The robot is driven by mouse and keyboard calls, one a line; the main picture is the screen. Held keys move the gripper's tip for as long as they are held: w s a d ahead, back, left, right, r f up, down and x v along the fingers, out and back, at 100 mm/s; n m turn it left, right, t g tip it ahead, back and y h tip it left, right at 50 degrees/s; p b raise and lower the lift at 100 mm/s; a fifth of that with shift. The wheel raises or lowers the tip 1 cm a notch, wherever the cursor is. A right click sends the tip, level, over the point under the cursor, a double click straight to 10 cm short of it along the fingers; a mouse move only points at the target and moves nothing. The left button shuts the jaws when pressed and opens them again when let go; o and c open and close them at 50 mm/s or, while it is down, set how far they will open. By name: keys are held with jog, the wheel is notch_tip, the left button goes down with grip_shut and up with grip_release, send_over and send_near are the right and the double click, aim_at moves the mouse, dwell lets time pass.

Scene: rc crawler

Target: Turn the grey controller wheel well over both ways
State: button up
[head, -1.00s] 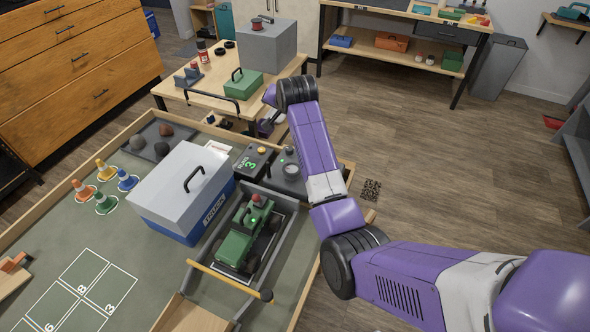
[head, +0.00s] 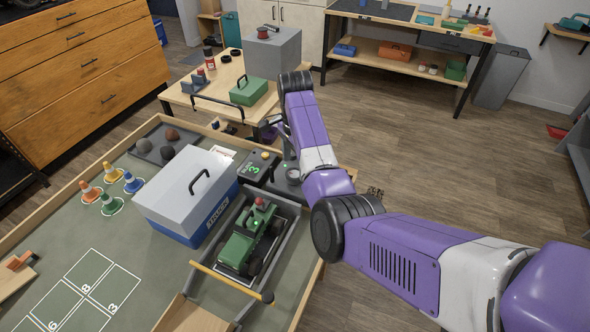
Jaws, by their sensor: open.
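The grey controller wheel (head: 292,175) sits on top of a dark controller box (head: 284,187) at the far right corner of the green-topped table. My arm hides the right part of the box. My gripper (head: 276,130) is beyond the box, above the gap towards the wooden bench, and points down. It is open, apart from the wheel, and partly hidden behind my own arm. A green crawler (head: 247,238) with a red light on top stands in the grey-railed lane in front of the controller.
A black box with a green 3 (head: 256,168) stands left of the controller. A grey-and-blue case (head: 180,182) with a handle stands further left. A wooden bench (head: 205,108) with a green case stands behind.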

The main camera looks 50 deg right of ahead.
aim_at(295, 173)
jog(key=shift+f, duration=1.7)
